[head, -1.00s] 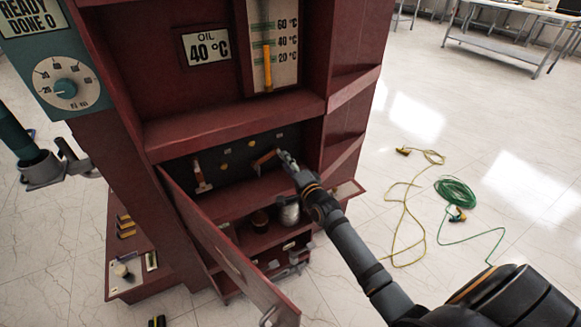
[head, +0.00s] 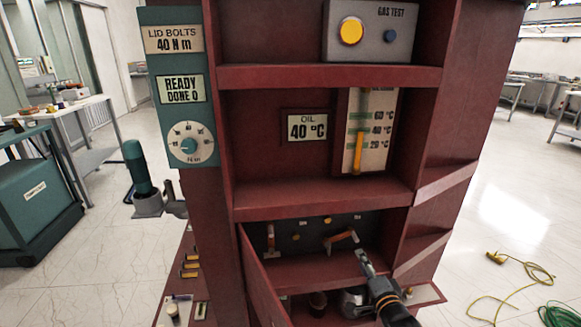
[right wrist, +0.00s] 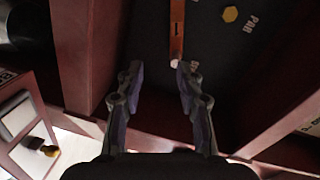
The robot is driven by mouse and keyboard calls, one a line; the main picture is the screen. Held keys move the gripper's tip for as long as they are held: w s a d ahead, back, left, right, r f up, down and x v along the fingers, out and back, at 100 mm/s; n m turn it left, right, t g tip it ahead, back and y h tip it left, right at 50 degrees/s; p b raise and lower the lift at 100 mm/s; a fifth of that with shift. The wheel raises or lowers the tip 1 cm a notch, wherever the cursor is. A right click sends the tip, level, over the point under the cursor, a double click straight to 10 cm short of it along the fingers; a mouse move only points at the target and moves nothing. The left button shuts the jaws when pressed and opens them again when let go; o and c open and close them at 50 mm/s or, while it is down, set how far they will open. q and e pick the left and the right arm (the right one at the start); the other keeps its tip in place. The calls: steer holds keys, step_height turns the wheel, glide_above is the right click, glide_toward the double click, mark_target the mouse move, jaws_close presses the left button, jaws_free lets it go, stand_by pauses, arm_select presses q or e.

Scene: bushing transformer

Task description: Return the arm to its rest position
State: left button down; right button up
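My right gripper (head: 366,262) is in front of the lower compartment of the red cabinet (head: 325,195), its arm coming in from the bottom right. In the right wrist view, its two fingers (right wrist: 159,70) stand apart with nothing held between them. An orange-brown tool handle (right wrist: 177,28) lies just ahead of the right fingertip; I cannot tell if they touch. In the head view this tool (head: 342,237) is tilted against the dark back panel (head: 318,236), just beyond the gripper. My left gripper is not in view.
The cabinet's lower door (head: 262,283) stands open left of the gripper. A second tool (head: 270,240) hangs upright on the panel. Cans (head: 353,301) stand on the shelf below. A yellow cable (head: 535,272) and a green cable (head: 560,315) lie on the floor at right.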

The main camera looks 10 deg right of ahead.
steer(key=s+a+f+n+g, duration=0.1)
steer(key=s+f+n+g, duration=0.3)
steer(key=s, duration=0.5)
steer(key=s+a+f+n+g+h, duration=0.1)
steer(key=s+f+n+g, duration=0.1)
steer(key=s+n+g, duration=0.6)
steer(key=s+a+f+n+g, duration=0.1)
steer(key=s+a+f+n, duration=0.15)
steer(key=s, duration=0.85)
steer(key=s+d+f+g, duration=0.1)
steer(key=d+f, duration=0.1)
steer(key=f, duration=1)
steer(key=s+d+f, duration=0.1)
steer(key=f, duration=1.2)
steer(key=s+d+f+g, duration=0.2)
steer(key=s+f, duration=1.6)
step_height(320, 180, up, 14)
steer(key=s+p, duration=0.1)
steer(key=p, duration=1.2)
steer(key=shift+s+f+p, duration=0.15)
steer(key=shift+s+p, duration=0.1)
steer(key=shift+p, duration=0.1)
steer(key=shift+a, duration=0.15)
